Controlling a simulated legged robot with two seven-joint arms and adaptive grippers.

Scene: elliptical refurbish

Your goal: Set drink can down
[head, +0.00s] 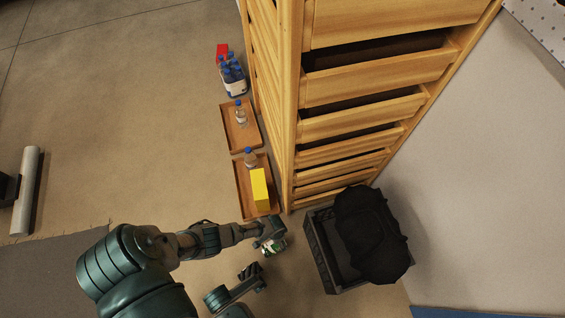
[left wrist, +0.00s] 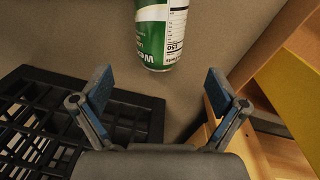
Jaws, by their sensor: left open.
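The drink can (head: 273,247) is green and white and is beside the end of my left arm, between the tray and the black crate. In the left wrist view the can (left wrist: 161,32) is cut off by the top edge, with one rounded end toward me. My left gripper (left wrist: 160,90) is open, its fingers spread apart with nothing between them. The can lies beyond the fingertips, apart from them. In the head view my left gripper (head: 268,230) partly covers the can. My right gripper (head: 252,274) is low in the head view; its jaws are too small to judge.
Another tray (head: 233,138) holds a bottle. A wooden drawer unit (head: 286,130) rises beside them. A black crate (head: 322,262) with a dark bag (head: 370,235) stands right.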

